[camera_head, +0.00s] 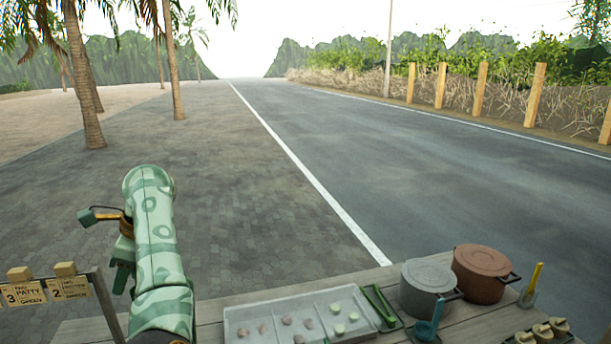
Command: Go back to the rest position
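My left arm, in a green camouflage pattern, rises from the bottom edge of the head view. My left gripper (121,278) hangs beside the arm on its left side, pointing down, above the ground left of the wooden table (222,306). Its fingers are small and partly hidden by the arm, so I cannot tell whether they are open or shut. I see nothing clearly held in it. My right gripper is not in view.
On the table are a grey tray (232,318) with several small pieces, green tongs (380,307), a grey pot (427,275), a brown pot (481,272), a blue-green ladle (428,328) and a yellow-handled tool (534,280). A sign rack (106,306) stands close left of the arm.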

